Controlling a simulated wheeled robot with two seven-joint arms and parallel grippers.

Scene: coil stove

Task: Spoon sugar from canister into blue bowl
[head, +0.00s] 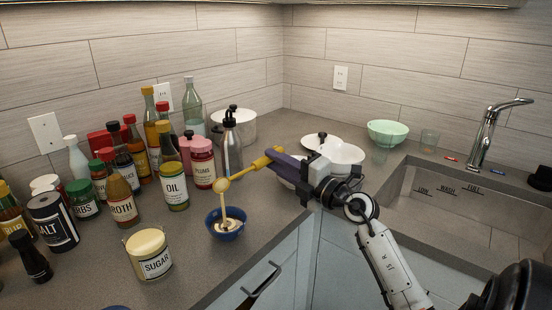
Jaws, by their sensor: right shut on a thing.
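The sugar canister (152,263), labelled SUGAR, stands upright near the counter's front edge; its top is pale yellow, and I cannot tell whether that is a lid or sugar. The blue bowl (213,232) sits to its right with pale stuff inside. My right gripper (274,156) is shut on the yellow handle of a spoon (222,186). The spoon's round head is above the blue bowl, apart from it. A pale streak (225,208) runs from the head down into the bowl. My left gripper is not in view.
Several bottles and jars, including oil (174,188) and plums (203,166), crowd the counter behind and left of the bowl. A green bowl (388,133) and a sink (470,195) are at right.

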